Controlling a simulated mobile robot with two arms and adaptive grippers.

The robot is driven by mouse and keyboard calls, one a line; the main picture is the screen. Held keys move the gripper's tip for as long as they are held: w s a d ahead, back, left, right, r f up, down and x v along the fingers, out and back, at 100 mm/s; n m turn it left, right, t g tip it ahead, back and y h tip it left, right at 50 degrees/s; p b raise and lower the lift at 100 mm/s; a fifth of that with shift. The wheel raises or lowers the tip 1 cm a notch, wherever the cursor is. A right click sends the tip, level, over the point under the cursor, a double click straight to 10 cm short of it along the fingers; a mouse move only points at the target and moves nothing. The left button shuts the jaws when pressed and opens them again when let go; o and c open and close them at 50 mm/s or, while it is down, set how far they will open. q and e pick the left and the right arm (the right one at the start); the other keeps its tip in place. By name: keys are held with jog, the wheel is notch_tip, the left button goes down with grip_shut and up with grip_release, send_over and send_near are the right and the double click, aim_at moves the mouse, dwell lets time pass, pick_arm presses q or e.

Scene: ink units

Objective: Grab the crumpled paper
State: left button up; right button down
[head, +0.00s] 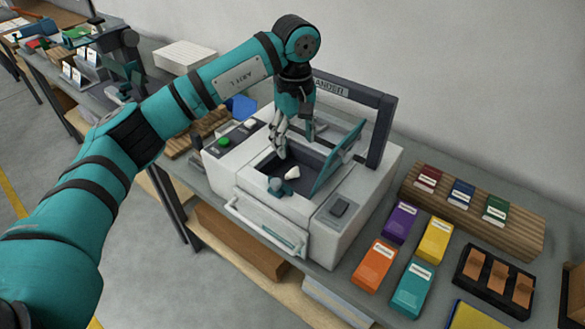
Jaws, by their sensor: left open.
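A small white crumpled paper (292,173) lies in the dark recess on top of the white and grey machine (326,240). My left gripper (282,143) points down into the machine's opening from above. Its fingers are open and sit just above and behind the paper, apart from it as far as I can see. A teal flap (338,160) stands raised on the right side of the recess. A small blue-grey knob-like part (280,186) is close in front of the paper. My right gripper is not in view.
A dark upright frame (380,130) rises at the back of the machine. Purple (401,222), yellow (435,240), orange (374,265) and teal (412,290) boxes stand to the right. A wooden rack (520,230) and a black tray (465,282) lie farther right.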

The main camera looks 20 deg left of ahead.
pick_arm(q)
jog(key=p, duration=0.1)
send_over(294, 172)
notch_tip(294, 172, down, 5)
jog(key=shift+s+d+f, duration=0.1)
jog(key=shift+s+d, duration=0.05)
jog(key=shift+f+p, duration=0.65)
jog(key=shift+f, duration=0.2)
jog(key=f+p, duration=0.2)
jog(key=f, duration=0.1)
jog(key=shift+w+f, duration=0.2)
jog(key=shift+f, duration=0.65)
jog(key=c, duration=0.8)
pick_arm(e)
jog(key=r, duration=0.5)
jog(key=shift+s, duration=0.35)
